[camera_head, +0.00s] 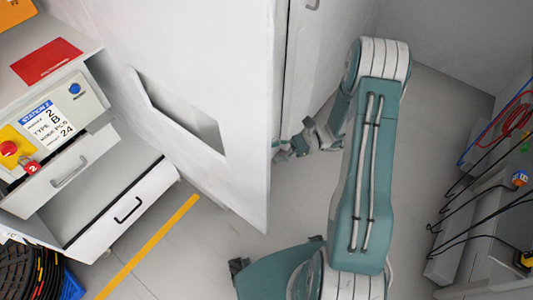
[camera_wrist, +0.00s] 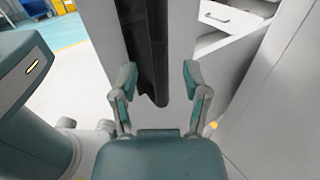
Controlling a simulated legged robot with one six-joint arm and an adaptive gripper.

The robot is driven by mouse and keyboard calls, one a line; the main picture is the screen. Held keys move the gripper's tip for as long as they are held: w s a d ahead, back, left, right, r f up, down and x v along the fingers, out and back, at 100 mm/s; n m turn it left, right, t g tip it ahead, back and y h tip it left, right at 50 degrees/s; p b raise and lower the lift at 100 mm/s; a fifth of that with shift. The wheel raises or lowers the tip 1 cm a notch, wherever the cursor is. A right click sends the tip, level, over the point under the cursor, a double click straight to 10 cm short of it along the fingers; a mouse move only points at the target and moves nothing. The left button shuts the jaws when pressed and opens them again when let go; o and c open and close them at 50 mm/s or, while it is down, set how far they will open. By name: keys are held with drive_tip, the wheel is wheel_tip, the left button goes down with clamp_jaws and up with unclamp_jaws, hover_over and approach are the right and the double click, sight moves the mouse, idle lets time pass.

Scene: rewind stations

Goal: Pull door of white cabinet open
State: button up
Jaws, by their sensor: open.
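The white cabinet's tall panel (camera_head: 215,70), with a sloped pocket in its face, stands at the left centre of the head view. Its vertical edge faces my arm. A second white panel (camera_head: 325,45) with a small dark handle (camera_head: 312,5) stands behind it to the right. My gripper (camera_head: 284,150) is low beside the first panel's edge, partly hidden by it. In the wrist view, my gripper (camera_wrist: 160,78) is open, its fingers spread apart around a dark upright strip (camera_wrist: 145,45) between white surfaces. I cannot tell whether the fingers touch anything.
A drawer station (camera_head: 85,175) with a red button and a padlock stands at the left. A yellow line (camera_head: 150,245) marks the floor. Equipment with loose cables (camera_head: 480,200) stands at the right. Grey floor (camera_head: 420,150) is clear between my arm and that equipment.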

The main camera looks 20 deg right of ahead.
drive_tip(key=d, duration=0.9)
drive_tip(key=shift+w, duration=0.3)
